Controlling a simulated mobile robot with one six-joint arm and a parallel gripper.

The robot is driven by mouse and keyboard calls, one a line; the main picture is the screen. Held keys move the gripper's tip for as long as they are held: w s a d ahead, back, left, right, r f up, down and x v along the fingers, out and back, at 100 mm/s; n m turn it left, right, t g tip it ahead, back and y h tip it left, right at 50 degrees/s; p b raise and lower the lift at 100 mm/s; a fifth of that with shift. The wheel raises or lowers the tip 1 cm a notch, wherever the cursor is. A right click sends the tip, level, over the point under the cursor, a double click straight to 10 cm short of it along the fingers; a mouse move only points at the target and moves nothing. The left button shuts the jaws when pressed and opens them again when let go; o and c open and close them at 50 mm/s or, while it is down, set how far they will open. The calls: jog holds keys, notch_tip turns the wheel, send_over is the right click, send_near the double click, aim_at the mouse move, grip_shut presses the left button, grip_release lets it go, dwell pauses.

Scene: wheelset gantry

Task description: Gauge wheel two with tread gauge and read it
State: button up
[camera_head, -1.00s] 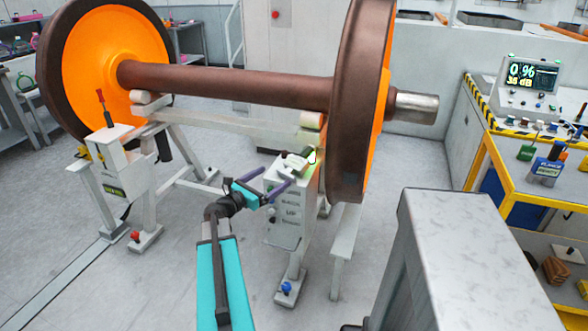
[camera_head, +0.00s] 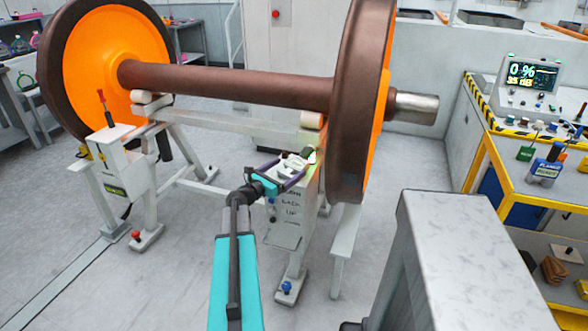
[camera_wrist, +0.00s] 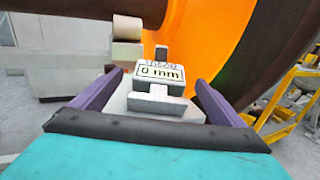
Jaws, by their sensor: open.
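The tread gauge, a small white block with a display reading "0 mm", lies on top of the right stand post (camera_head: 290,215). The gauge (camera_wrist: 160,75) is centred in the wrist view and shows small in the head view (camera_head: 293,163). My gripper (camera_head: 287,170) is open, and in the wrist view its two purple fingers (camera_wrist: 158,84) are on either side of the gauge, with visible gaps. The wheelset has a right wheel (camera_head: 350,110) close beyond the post and a left wheel (camera_head: 82,70). I cannot tell by marking which is wheel two. Small text above the reading is unclear.
The axle (camera_head: 230,85) rests on rollers on a white frame. A left post (camera_head: 120,165) carries a red-tipped lever. A grey cabinet (camera_head: 460,250) stands front right. Floor at the front left is clear.

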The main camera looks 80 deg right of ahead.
aim_at(294, 163)
jog(key=shift+d, duration=0.15)
jog(key=shift+p+x, duration=0.75)
jog(key=shift+x, duration=1.75)
jog(key=shift+r, duration=0.1)
jog(key=c, duration=1.6)
jog(key=shift+o, duration=0.2)
jog(key=shift+r, duration=0.1)
